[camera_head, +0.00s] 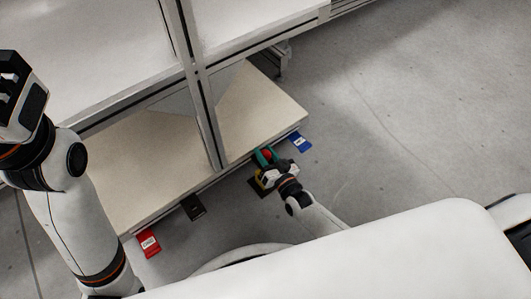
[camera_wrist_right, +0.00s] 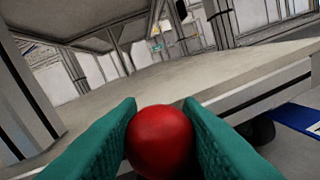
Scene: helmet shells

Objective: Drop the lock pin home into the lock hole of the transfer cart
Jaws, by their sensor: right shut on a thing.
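The lock pin shows as a red ball knob (camera_wrist_right: 160,142) between the green fingers of my right gripper (camera_wrist_right: 160,108). In the head view the red knob (camera_head: 267,155) is a small spot at the fingertips. My right gripper (camera_head: 265,158) is shut on it, close to the front edge of the low beige deck (camera_head: 150,175), which looks like the transfer cart. The pin's shaft and the lock hole are hidden, so I cannot tell whether the pin is in the hole. My left gripper (camera_head: 8,82) is raised at the upper left, away from the deck; its jaw opening is unclear.
A blue tag (camera_head: 299,142), a black tag (camera_head: 193,207) and a red tag (camera_head: 149,243) stick out along the deck's front edge. A metal frame post (camera_head: 203,110) rises in front of the deck. The grey floor at right is clear.

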